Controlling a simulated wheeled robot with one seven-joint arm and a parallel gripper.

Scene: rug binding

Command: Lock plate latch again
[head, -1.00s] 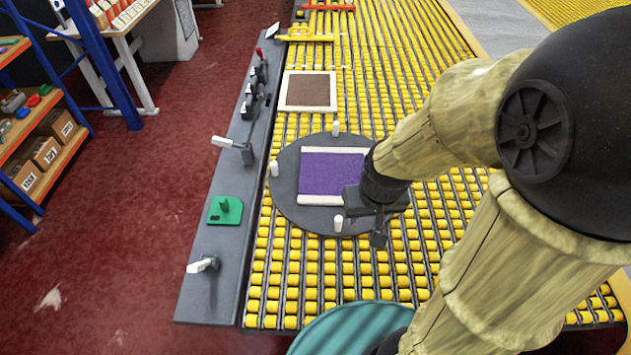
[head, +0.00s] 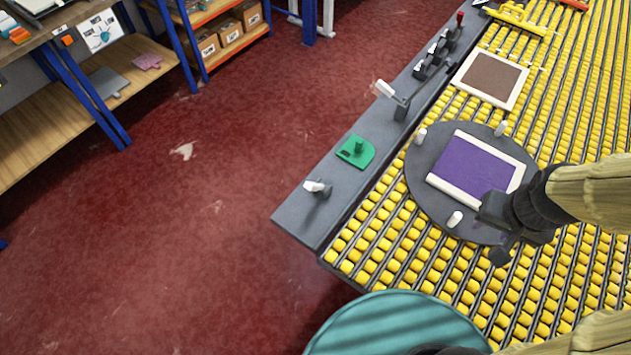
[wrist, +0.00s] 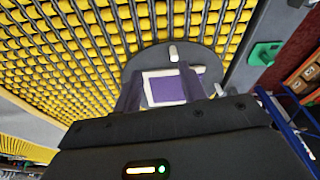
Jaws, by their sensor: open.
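The round dark grey plate (head: 420,165) lies on the roller bed with a purple rug piece (head: 470,165) edged in cream on it. White pegs stand around its rim. Two white-handled levers are on the grey side rail: a raised one (head: 388,91) beyond the plate and a low one (head: 316,187) near the rail's front end. I cannot tell which is the plate latch. My gripper (head: 497,228) is open and empty, above the plate's near right side, apart from both levers. In the wrist view my gripper (wrist: 160,88) shows the purple piece between its fingers.
A green block (head: 355,151) with a knob sits on the rail (head: 290,220) between the levers. A brown framed panel (head: 490,78) lies farther up the rollers. A teal round top (head: 390,325) is in front. Red floor left of the rail is clear; shelves stand beyond.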

